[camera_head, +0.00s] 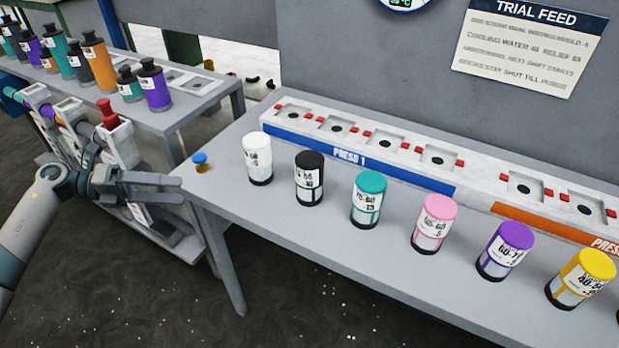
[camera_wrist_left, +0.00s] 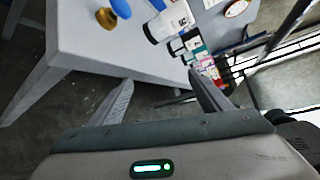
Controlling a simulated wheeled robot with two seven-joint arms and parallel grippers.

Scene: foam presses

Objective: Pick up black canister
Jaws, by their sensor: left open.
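The black canister (camera_head: 309,178) stands upright on the grey table, between the white canister (camera_head: 257,158) and the teal canister (camera_head: 367,199). It has a white label with dark print. My left gripper (camera_head: 181,189) is open and empty, left of the table's near left corner and apart from the canisters. In the left wrist view the two fingers (camera_wrist_left: 160,95) are spread with nothing between them. The white canister (camera_wrist_left: 170,20) shows beyond them, with the other canisters in a row behind it, partly overlapped. My right gripper is not in view.
Pink (camera_head: 435,222), purple (camera_head: 504,250) and yellow (camera_head: 580,278) canisters continue the row. A small blue-topped brass knob (camera_head: 201,161) sits at the table's left corner. The press strip (camera_head: 360,155) runs behind the canisters. Bottles stand on another table (camera_head: 190,112) at left.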

